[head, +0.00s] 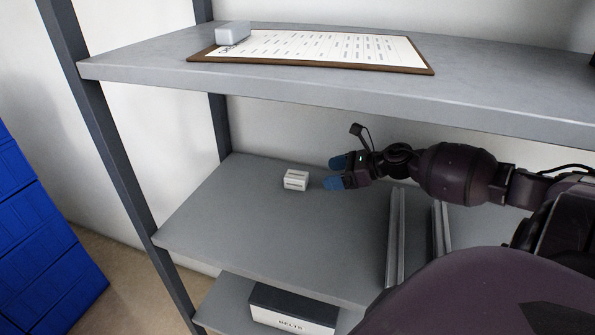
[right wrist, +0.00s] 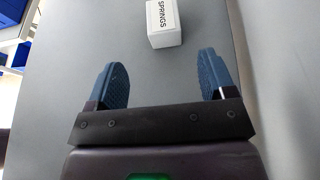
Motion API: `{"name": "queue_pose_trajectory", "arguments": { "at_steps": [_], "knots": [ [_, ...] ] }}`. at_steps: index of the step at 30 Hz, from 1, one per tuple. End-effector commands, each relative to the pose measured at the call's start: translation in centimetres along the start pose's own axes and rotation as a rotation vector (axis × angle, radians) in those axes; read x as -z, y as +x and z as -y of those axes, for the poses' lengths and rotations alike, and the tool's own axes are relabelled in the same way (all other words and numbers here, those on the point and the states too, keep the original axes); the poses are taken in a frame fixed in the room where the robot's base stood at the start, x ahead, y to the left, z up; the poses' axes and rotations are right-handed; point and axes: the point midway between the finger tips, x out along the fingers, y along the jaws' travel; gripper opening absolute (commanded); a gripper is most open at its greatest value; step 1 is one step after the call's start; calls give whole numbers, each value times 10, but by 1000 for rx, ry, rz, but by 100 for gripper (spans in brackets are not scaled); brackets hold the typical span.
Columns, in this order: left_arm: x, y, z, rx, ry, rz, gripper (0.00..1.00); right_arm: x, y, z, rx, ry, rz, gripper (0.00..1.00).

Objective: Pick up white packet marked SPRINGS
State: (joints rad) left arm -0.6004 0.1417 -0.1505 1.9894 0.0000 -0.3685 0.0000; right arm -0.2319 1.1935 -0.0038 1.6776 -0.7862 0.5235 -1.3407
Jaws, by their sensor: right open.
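The white packet (head: 296,180) stands on the grey middle shelf (head: 230,215) in the head view. In the right wrist view the packet (right wrist: 164,24) shows near the top, with SPRINGS in dark letters on its upper face. My right gripper (head: 334,173) reaches in from the right and is just to the right of the packet. Its blue fingers are apart, with nothing between them, and in the right wrist view the gripper (right wrist: 165,78) points toward the packet, which lies beyond the fingertips. My left gripper is not in view.
An upper shelf (head: 480,95) overhangs the arm and carries a clipboard (head: 310,50) with a grey block (head: 232,32). Metal rails (head: 395,240) stand on the middle shelf to the right. A box marked BELTS (head: 292,308) sits below. Blue bins (head: 40,240) are at left.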

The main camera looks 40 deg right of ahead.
Motion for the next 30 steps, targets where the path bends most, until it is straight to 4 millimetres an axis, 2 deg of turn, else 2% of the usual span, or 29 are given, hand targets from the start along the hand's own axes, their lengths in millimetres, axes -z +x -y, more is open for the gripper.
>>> {"name": "queue_pose_trajectory", "arguments": {
  "at_steps": [5, 15, 26, 30],
  "knots": [
    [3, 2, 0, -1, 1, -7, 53, 0, 5, 0, -1, 0, 1, 77],
    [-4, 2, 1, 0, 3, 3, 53, -1, 44, 0, 0, 1, 2, 77],
    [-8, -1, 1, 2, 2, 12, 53, -2, 62, 0, -1, 0, 1, 77],
    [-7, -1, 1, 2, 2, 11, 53, -6, 76, 1, 0, -1, 3, 77]
  ]
}}
